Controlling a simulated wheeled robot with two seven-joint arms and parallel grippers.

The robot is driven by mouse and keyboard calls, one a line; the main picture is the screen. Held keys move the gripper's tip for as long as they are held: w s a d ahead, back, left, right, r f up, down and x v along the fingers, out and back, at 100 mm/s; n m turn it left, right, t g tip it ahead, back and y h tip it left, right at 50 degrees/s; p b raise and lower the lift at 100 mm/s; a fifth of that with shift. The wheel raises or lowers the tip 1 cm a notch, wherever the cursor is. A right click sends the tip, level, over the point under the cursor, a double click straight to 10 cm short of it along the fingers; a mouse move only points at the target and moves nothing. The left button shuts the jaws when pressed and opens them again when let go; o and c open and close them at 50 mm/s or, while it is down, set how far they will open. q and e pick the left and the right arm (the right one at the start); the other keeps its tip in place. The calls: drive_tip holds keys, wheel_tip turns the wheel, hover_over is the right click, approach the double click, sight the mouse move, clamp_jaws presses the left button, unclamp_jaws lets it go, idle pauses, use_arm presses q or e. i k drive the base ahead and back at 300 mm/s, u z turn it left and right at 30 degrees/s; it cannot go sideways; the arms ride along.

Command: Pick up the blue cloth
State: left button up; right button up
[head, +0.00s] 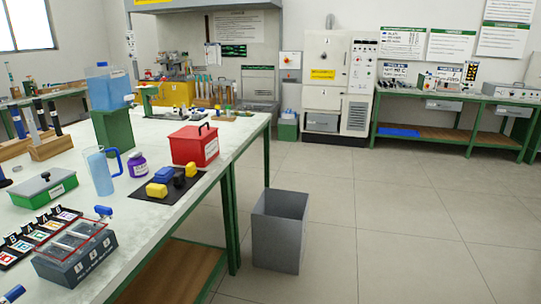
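A flat blue piece (398,132) lies on the lower wooden shelf of the green-framed bench at the back right. It is small and far away, and I cannot tell for certain whether it is the blue cloth. No other clear cloth shows. Neither of my grippers is in view.
A long green-framed table (222,148) fills the left, with a red box (195,147), a blue jug (101,172), a black mat (143,197) with yellow and blue pieces, and a grey device (75,258). A grey bin (278,232) stands on the floor beside it. The tiled floor right is clear.

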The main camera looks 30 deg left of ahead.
sight(164, 175)
drive_tip(key=u, duration=0.1)
drive_tip(key=i, duration=2.2)
drive_tip(key=u, duration=0.75)
